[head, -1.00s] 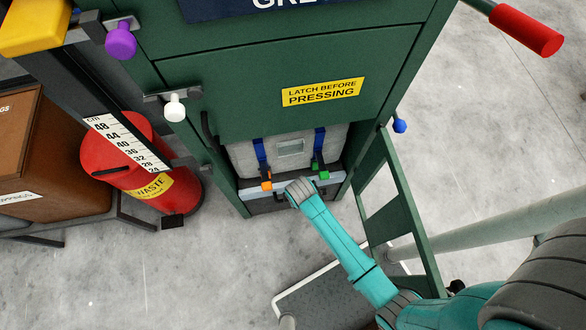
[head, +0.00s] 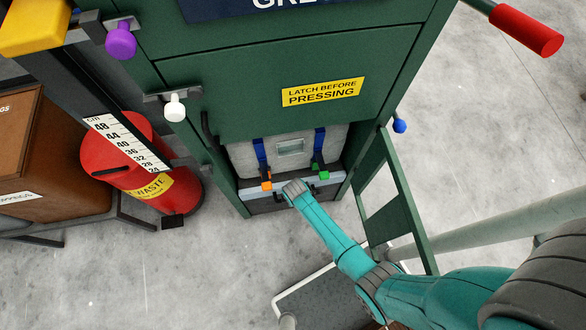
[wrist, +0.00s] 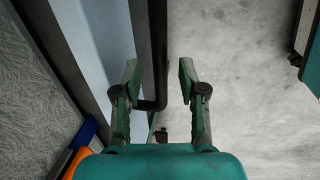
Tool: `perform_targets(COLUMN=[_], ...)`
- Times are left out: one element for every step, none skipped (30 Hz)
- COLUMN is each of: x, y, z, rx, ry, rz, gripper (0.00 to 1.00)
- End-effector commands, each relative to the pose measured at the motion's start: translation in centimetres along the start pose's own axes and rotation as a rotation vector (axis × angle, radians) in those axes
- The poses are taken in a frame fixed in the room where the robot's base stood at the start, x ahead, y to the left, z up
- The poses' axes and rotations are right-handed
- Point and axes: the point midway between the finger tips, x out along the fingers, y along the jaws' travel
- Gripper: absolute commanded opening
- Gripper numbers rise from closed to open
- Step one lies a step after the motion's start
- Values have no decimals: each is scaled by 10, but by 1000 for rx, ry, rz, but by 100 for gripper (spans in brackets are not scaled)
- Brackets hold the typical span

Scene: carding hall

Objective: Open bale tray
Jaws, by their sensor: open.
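The bale tray (head: 251,188) is the pale grey-blue front at the bottom of the green press, below a grey bale (head: 291,147). Its black bar handle (wrist: 158,50) stands out in front of the pale tray front (wrist: 92,45) in the wrist view. My gripper (wrist: 159,75) is open, with the handle bar between its two fingers, nearer the left one. I see no closed grip on it. In the head view my wrist covers the middle of the tray front and hides the fingers.
An orange buckle (head: 266,186) and a green buckle (head: 323,175) hang on blue straps over the bale. A green frame (head: 398,208) stands at the right and a red waste bin (head: 108,150) at the left.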

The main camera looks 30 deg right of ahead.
Motion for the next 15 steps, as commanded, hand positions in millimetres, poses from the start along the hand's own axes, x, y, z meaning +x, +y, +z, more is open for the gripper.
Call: perform_targets(x=[2, 3, 3, 4, 4, 4, 4, 4, 4, 4, 4, 4, 4, 4, 4], y=[0, 0, 0, 0, 0, 0, 0, 0, 0, 0, 0, 0, 0, 0, 0], z=[0, 0, 0, 0, 0, 0, 0, 0, 0, 0, 0, 0, 0, 0, 0], rx=[0, 0, 0, 0, 0, 0, 0, 0, 1, 1, 1, 1, 1, 1, 1], ry=[0, 0, 0, 0, 0, 0, 0, 0, 0, 0, 0, 0, 0, 0, 0], rz=[0, 0, 1, 1, 1, 1, 1, 1, 1, 1, 1, 1, 0, 0, 0], gripper=[41, 41, 41, 41, 41, 41, 41, 41, 41, 41, 41, 34, 26, 19, 9])
